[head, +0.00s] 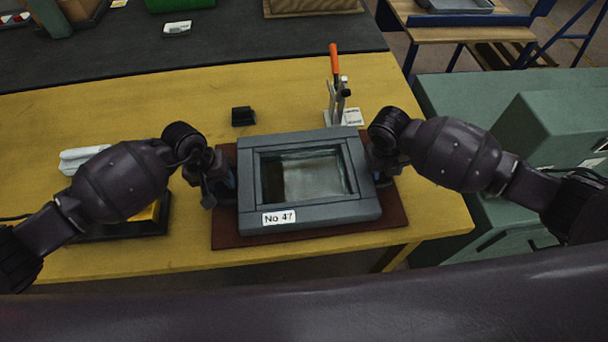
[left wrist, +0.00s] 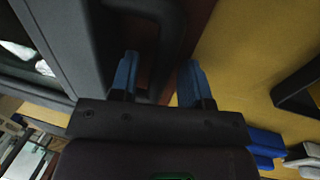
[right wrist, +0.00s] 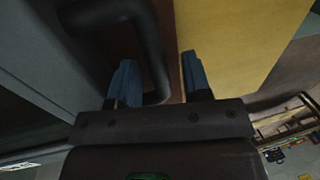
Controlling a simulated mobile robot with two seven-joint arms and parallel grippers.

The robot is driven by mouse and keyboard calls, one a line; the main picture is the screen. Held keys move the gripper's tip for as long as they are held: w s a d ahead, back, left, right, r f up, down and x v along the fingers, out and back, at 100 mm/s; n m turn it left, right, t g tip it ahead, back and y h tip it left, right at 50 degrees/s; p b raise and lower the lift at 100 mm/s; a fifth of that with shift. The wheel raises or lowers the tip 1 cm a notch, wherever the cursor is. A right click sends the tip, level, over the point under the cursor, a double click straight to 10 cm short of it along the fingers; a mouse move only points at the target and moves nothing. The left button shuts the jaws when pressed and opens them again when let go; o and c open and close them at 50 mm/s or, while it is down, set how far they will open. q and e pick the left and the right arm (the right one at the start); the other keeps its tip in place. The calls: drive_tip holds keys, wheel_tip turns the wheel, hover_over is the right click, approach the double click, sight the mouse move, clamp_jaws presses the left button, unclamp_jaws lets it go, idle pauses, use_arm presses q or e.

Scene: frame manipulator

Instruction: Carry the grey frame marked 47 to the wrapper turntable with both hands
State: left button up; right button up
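The grey frame marked No 47 (head: 310,220) lies flat on a dark red mat (head: 310,237) on the yellow table. Its opening shows a pale, glassy pane. My left gripper (head: 218,185) is at the frame's left side; in the left wrist view its blue fingers (left wrist: 160,82) are spread, with a dark side handle (left wrist: 172,30) reaching toward the gap between them. My right gripper (head: 384,168) is at the right side; its spread fingers (right wrist: 160,80) have the other handle (right wrist: 150,45) between them, with space visible beside it. I cannot make out the wrapper turntable.
An orange-handled toggle clamp (head: 335,85) stands just behind the frame. A small black block (head: 243,116) sits behind left. A black tray (head: 125,226) lies left, partly behind my arm. Green cabinets (head: 510,110) stand right of the table. A dark bench (head: 200,50) is behind.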

use_arm(q)
clamp_jaws()
use_arm(e)
clamp_jaws()
drive_tip(key=shift+w+r, duration=0.1)
idle(0.8)
